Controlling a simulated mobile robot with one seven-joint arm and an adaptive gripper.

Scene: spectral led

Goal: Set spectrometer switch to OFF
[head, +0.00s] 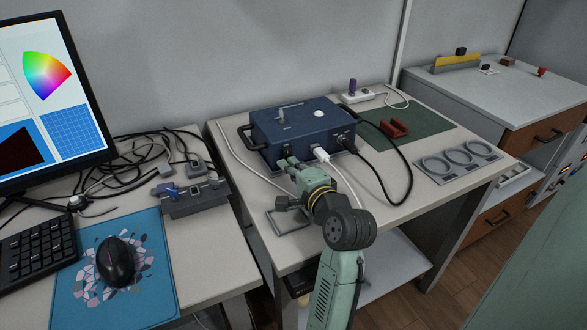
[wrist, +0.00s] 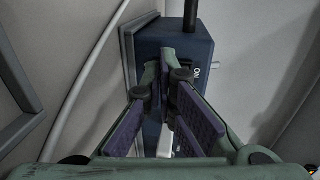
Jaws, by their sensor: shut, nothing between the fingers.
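The spectrometer is a dark blue box (head: 300,125) on the right-hand table in the head view. In the wrist view its blue face (wrist: 205,48) fills the upper middle, with a white "ON" label (wrist: 197,73) to the right of the fingertips. The switch itself cannot be made out; my fingers cover the face beside the label. My gripper (head: 284,164) is at the box's front face, near its left end. In the wrist view its fingertips (wrist: 166,68) are shut with nothing between them, close to the face; contact cannot be told.
A white plug (head: 320,153) and a black plug (head: 344,143) with cables sit in the front face, right of my gripper. A flat tray with rings (head: 458,160) lies to the right. A grey fixture (head: 195,198) stands left.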

